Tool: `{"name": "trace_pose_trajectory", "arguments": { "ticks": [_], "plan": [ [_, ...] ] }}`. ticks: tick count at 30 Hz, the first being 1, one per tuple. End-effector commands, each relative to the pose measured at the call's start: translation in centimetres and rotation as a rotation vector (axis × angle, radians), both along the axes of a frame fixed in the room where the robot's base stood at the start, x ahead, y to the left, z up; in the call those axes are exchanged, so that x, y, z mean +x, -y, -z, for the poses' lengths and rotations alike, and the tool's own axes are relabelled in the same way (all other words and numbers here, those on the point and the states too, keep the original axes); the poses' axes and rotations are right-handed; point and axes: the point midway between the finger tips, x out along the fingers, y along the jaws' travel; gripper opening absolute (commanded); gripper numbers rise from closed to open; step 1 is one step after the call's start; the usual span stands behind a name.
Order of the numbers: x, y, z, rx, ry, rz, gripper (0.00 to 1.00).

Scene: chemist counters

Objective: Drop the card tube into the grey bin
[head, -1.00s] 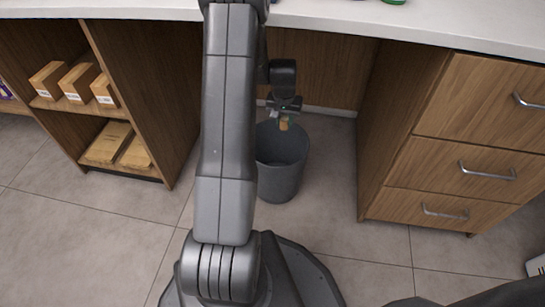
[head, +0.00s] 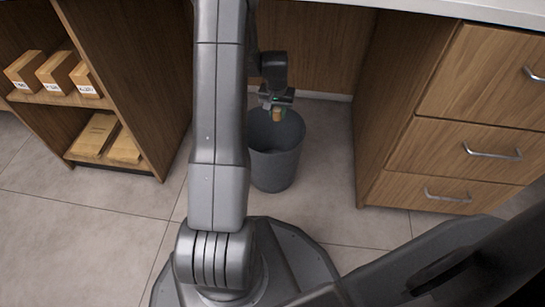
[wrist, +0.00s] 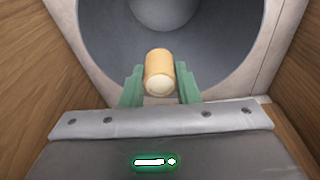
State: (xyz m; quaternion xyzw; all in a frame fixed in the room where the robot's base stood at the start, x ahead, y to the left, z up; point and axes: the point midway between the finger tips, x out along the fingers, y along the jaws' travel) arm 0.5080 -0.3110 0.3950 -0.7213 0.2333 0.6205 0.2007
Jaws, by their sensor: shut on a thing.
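The card tube (wrist: 159,72) is a short, tan cylinder with a pale round end. My gripper (wrist: 159,88) is shut on it, one green finger on each side. In the head view the tube (head: 276,115) shows small below my gripper (head: 276,108), over the mouth of the grey bin. The grey bin (head: 274,165) is round and open-topped and stands on the floor under the counter. In the wrist view the bin's inside (wrist: 215,50) lies beyond the tube. My arm covers part of the bin's left side in the head view.
A wooden shelf unit (head: 125,75) with several small boxes (head: 55,72) stands to the left. A wooden drawer unit (head: 455,125) with metal handles stands to the right. The white counter top (head: 450,10) runs above the bin. Tiled floor (head: 80,235) in front is clear.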

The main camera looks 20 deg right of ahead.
Motion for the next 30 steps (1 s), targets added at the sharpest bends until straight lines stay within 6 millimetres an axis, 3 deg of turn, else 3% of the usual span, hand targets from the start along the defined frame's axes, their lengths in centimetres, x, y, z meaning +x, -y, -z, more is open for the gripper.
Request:
{"name": "trace_pose_trajectory", "arguments": {
  "ticks": [10,11,14,23,30],
  "plan": [
    [0.0,0.0,0.6,0.0,0.0,0.0,0.08],
    [0.0,0.0,0.6,0.0,0.0,0.0,0.34],
    [0.0,0.0,0.6,0.0,0.0,0.0,0.54],
    [0.0,0.0,0.5,0.0,0.0,0.0,0.54],
    [-0.2,-0.2,-1.8,-0.001,0.001,0.0,0.54]
  ]
}}
